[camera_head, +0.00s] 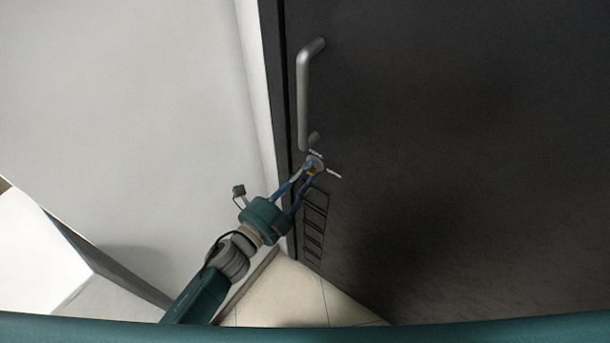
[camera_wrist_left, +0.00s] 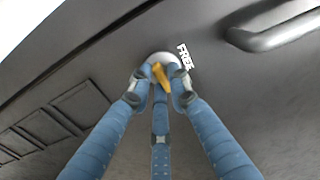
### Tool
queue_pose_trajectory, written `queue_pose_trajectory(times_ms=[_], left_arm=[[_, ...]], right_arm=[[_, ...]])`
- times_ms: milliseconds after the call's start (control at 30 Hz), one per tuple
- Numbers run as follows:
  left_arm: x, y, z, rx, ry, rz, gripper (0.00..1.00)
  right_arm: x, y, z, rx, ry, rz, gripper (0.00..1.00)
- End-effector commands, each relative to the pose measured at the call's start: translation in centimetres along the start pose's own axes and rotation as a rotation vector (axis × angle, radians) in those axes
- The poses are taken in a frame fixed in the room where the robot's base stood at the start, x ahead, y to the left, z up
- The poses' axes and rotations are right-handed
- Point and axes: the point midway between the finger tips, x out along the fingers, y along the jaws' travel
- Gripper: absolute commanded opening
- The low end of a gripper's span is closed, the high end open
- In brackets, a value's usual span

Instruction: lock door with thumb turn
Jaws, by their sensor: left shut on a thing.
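The dark door (camera_head: 450,130) fills the right of the head view, and its surface also shows in the left wrist view (camera_wrist_left: 230,100). The thumb turn (camera_wrist_left: 161,75) is a small yellow-orange lever on a round silver plate (camera_wrist_left: 157,60), below the door handle. White lettering reading "FREE" (camera_wrist_left: 185,56) is beside the plate. My left gripper (camera_head: 311,170) is at the thumb turn, its blue fingers shut around the lever. The fingertips partly hide the plate and the lever. My right gripper is in neither view.
A silver bar handle (camera_head: 303,95) stands out from the door just above the thumb turn. A panel with rectangular slots (camera_head: 315,225) is below it. A pale wall (camera_head: 130,100) is to the left, and light floor tiles (camera_head: 285,295) are below.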

Motion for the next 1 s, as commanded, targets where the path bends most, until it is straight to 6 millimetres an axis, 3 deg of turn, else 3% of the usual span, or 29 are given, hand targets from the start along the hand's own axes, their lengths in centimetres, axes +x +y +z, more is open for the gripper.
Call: queue_pose_trajectory(times_ms=[700,733,800,1000], left_arm=[[-0.15,0.49,-0.06,0.074,0.001,0.009,0.0],[-0.15,0.49,-0.06,0.074,0.001,0.009,0.22],[-0.13,0.45,-0.05,0.074,0.001,0.008,0.34],[-0.07,0.25,0.0,0.073,0.0,0.004,0.34]], right_arm=[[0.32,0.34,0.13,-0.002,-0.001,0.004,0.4],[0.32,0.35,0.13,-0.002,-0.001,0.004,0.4],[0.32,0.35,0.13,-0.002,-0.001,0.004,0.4],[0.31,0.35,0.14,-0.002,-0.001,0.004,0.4]])
